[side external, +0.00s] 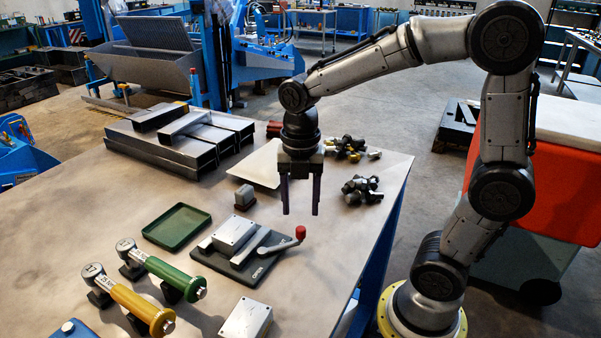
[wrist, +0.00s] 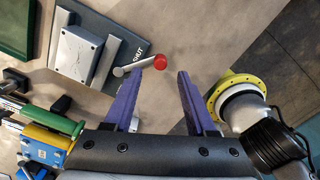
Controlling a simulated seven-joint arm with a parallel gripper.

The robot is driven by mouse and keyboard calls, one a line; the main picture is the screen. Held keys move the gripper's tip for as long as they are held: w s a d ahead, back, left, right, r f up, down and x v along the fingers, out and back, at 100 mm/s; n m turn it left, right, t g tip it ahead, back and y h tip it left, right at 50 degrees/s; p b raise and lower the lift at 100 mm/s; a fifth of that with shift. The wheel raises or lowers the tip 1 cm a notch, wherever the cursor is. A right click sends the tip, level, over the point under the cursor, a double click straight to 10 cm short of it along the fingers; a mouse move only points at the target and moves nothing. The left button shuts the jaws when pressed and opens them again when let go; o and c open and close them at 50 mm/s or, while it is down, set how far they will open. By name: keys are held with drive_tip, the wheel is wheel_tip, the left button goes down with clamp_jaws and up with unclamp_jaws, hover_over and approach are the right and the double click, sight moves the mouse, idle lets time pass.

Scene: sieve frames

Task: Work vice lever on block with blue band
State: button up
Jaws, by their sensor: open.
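The vice (side external: 262,277) is a dark plate with pale jaws on the bench; it also shows in the wrist view (wrist: 108,22). A grey block (side external: 235,234) sits at its jaws and also shows in the wrist view (wrist: 78,54). I cannot make out a blue band on it. The lever (side external: 276,247) points right and ends in a red knob (side external: 300,232). My gripper (side external: 300,213) is open and empty, fingers down, above the knob. In the wrist view the knob (wrist: 160,61) appears between the fingertips, near the left one.
A second grey block (side external: 246,319) lies at the front. A green tray (side external: 177,226), a green-handled tool (side external: 172,275) and a yellow-handled tool (side external: 140,308) lie to the left. Metal channels (side external: 185,140) and knob piles (side external: 361,189) lie behind. Bare bench lies right of the vice.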

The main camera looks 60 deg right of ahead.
wheel_tip(320, 180, up, 8)
drive_tip(key=shift+r, duration=0.15)
drive_tip(key=shift+r, duration=0.1)
drive_tip(key=s+a+f+m+t, duration=0.1)
drive_tip(key=s+m, duration=0.4)
drive_tip(key=m, duration=0.6)
drive_tip(key=s+f+m+t, duration=0.2)
drive_tip(key=s+m+t, duration=0.2)
drive_tip(key=m, duration=0.8)
drive_tip(key=shift+s+a+f+t, duration=0.3)
drive_tip(key=shift+s+a, duration=0.05)
drive_tip(key=shift+s, duration=0.8)
